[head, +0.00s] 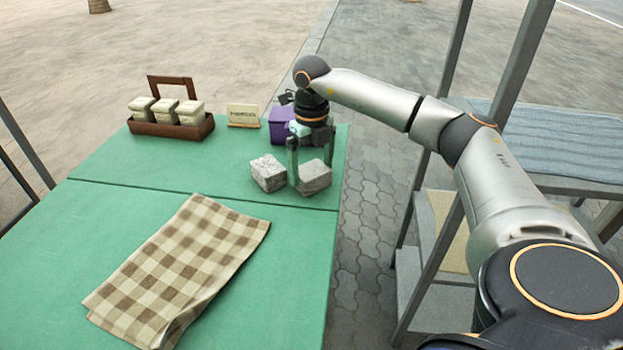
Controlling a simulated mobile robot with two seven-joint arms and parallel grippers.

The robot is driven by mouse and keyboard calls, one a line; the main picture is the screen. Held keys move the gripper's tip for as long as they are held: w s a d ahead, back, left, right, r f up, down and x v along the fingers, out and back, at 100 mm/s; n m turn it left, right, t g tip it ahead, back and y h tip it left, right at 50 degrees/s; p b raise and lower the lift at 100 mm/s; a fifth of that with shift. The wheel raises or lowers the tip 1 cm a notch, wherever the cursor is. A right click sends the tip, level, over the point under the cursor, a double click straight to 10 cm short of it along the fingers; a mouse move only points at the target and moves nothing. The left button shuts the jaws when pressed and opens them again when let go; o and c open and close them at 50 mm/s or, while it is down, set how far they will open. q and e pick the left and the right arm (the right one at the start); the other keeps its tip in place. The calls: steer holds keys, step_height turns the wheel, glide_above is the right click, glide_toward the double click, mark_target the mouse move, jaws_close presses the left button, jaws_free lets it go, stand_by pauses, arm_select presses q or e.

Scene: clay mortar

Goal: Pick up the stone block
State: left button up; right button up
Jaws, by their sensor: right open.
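Two rough grey stone blocks sit side by side on the green table, near its right edge. The left stone block (268,173) stands clear of my fingers. The right stone block (315,178) is at the fingertips of my right gripper (311,176). This gripper points down from above, open, with one finger at the block's left side and the other near its right side. I cannot tell whether either finger touches the stone. My left gripper is not in view.
A purple box (281,125) stands just behind the gripper. A small sign (243,115) and a brown caddy (172,128) with three lidded jars are at the back. A checkered cloth (180,268) covers the front middle of the green table (287,280). A shelf frame stands to the right.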

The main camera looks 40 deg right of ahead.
mark_target(316, 177)
step_height(316, 177, down, 2)
steer(key=shift+f, duration=0.1)
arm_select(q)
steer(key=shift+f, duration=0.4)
arm_select(e)
steer(key=shift+r, duration=0.2)
steer(key=c, duration=1.5)
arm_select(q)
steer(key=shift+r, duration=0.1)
arm_select(e)
steer(key=shift+r, duration=0.1)
